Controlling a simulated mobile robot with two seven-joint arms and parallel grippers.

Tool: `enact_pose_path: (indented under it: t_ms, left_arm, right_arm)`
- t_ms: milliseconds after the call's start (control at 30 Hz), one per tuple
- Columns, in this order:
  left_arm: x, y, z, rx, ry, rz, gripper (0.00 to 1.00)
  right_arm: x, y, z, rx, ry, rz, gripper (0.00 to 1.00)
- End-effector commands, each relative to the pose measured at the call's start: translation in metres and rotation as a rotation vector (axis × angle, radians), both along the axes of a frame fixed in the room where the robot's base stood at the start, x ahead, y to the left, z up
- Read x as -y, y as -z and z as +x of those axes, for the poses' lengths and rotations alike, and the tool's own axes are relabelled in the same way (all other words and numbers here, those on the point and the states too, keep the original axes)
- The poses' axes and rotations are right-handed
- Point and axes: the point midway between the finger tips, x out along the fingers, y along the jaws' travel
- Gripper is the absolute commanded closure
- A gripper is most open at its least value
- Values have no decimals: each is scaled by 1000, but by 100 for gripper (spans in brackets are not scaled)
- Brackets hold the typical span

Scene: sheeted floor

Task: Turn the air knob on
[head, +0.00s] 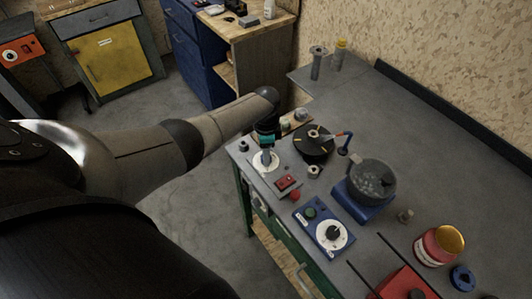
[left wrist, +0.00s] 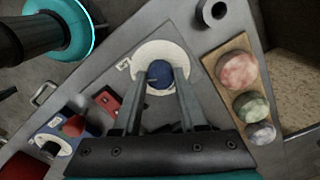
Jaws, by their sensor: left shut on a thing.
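A round white dial plate (head: 259,167) lies at the near left corner of the grey workbench. In the left wrist view the white dial (left wrist: 148,51) carries a round dark blue knob (left wrist: 159,82). My left gripper (head: 266,151) points down over this dial. In the left wrist view its two fingers (left wrist: 161,76) are on either side of the knob, shut on it. The knob is mostly hidden by the gripper in the head view. The dial's lettering is too small to read. My right gripper is not in view.
Beside the dial are a red switch (head: 287,183) and a blue box with a white dial (head: 327,228). A black disc (head: 313,143) and a blue device with a grey bowl (head: 372,180) stand close by. A wooden strip holds several balls (left wrist: 238,70).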

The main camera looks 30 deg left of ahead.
Motion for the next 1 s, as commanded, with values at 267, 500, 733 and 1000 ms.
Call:
enact_pose_path:
  t_ms: [267, 500, 733, 1000]
  left_arm:
    - [0, -1, 1, 2, 3, 0, 100]
    - [0, -1, 1, 2, 2, 1, 32]
    - [0, 0, 0, 1, 1, 1, 29]
    - [0, -18, 1, 3, 1, 0, 29]
  right_arm:
    - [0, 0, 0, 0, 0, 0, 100]
    - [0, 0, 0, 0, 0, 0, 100]
    - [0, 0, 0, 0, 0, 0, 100]
    - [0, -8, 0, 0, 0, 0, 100]
